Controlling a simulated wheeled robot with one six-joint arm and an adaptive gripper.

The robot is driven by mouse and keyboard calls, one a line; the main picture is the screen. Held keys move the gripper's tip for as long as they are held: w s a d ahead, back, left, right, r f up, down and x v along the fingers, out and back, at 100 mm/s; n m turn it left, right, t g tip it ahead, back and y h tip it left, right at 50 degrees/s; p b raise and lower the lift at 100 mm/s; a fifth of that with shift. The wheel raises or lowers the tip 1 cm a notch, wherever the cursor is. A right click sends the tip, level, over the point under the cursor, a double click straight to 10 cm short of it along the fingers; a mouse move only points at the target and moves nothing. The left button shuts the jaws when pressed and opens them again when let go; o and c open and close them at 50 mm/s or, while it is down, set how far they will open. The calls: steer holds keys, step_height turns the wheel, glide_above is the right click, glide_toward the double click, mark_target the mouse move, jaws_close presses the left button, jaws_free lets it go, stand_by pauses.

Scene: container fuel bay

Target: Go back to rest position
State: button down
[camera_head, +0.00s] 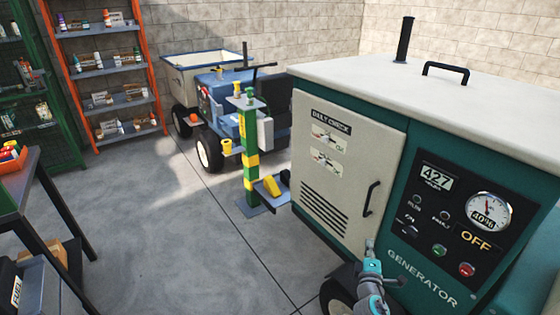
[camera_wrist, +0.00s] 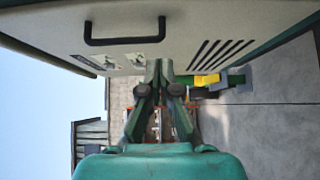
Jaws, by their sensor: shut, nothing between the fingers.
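My gripper (camera_head: 370,246) is at the lower right of the head view, in front of the generator's cabinet and below its black door handle. In the wrist view my gripper (camera_wrist: 158,68) has its green fingers together with nothing between them. The generator (camera_head: 440,150) is teal with a white top, and its beige door (camera_head: 345,160) is closed. The door handle (camera_wrist: 125,32) shows above the fingers in the wrist view, apart from them. The panel reads 427, 40% and OFF.
A green and yellow post (camera_head: 250,165) stands left of the generator. A blue vehicle (camera_head: 225,105) is behind it. An orange shelf (camera_head: 105,75) and a dark workbench (camera_head: 30,190) are at the left. The concrete floor (camera_head: 165,230) between is clear.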

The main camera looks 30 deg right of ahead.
steer(key=s+a+f+m+t+y, duration=0.1)
steer(key=s+a+f+y, duration=0.15)
steer(key=s+a, duration=0.45)
steer(key=s+a+f+m+t+y, duration=0.1)
steer(key=s+a+y, duration=0.2)
steer(key=a, duration=0.9)
steer(key=s+a+f+m+y, duration=0.1)
steer(key=s+a+f+y, duration=0.1)
steer(key=s+a, duration=0.5)
steer(key=s+a+r+m+y, duration=0.2)
steer(key=s+a+r, duration=0.4)
steer(key=s, duration=0.3)
steer(key=s+a+r+m+y, duration=0.3)
steer(key=s+a+r+m, duration=0.1)
steer(key=s+a+r, duration=0.3)
steer(key=shift+v, duration=0.9)
